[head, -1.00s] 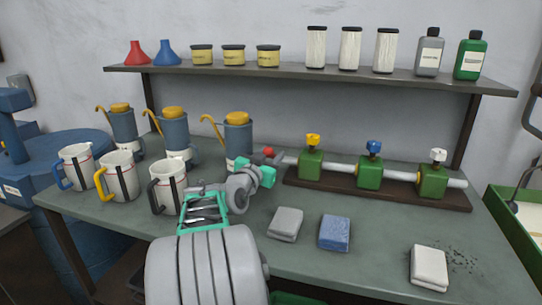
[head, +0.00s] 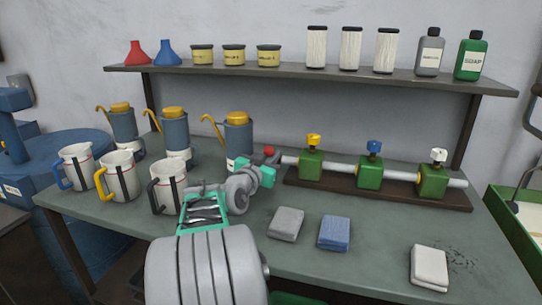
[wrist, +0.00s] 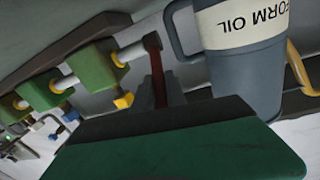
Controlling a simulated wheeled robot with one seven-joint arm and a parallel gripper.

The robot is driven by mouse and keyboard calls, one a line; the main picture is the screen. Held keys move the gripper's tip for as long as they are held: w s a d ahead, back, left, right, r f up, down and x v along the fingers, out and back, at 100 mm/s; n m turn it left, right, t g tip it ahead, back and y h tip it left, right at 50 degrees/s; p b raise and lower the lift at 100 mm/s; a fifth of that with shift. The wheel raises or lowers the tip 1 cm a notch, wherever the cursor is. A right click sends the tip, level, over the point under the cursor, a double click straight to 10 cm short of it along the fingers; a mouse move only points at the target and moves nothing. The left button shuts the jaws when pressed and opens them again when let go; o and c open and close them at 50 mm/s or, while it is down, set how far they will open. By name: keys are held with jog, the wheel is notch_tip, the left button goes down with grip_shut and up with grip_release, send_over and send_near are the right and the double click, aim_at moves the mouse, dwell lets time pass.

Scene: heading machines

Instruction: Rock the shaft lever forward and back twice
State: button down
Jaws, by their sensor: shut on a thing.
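The shaft lever is at the left end of the pale shaft (head: 339,167), with its red knob (head: 269,152) showing above my gripper. In the wrist view the lever (wrist: 157,75) is a dark red bar running from the shaft end down between my fingers. My gripper (head: 267,162) is shut on the lever near its knob end; the fingers hide the gripped part. Green blocks (head: 311,166) carry the shaft on a dark brown base (head: 400,196), topped by yellow, blue and white knobs.
A blue-grey oil can (head: 238,135) stands just left of my gripper, close beside it in the wrist view (wrist: 240,75). White jugs (head: 166,187) stand further left. Grey, blue and white folded cloths (head: 334,233) lie in front. A shelf (head: 300,74) with bottles and tins spans above.

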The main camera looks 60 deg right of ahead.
jog(key=shift+s+r, duration=0.1)
jog(key=shift+r, duration=0.15)
dwell(0.7)
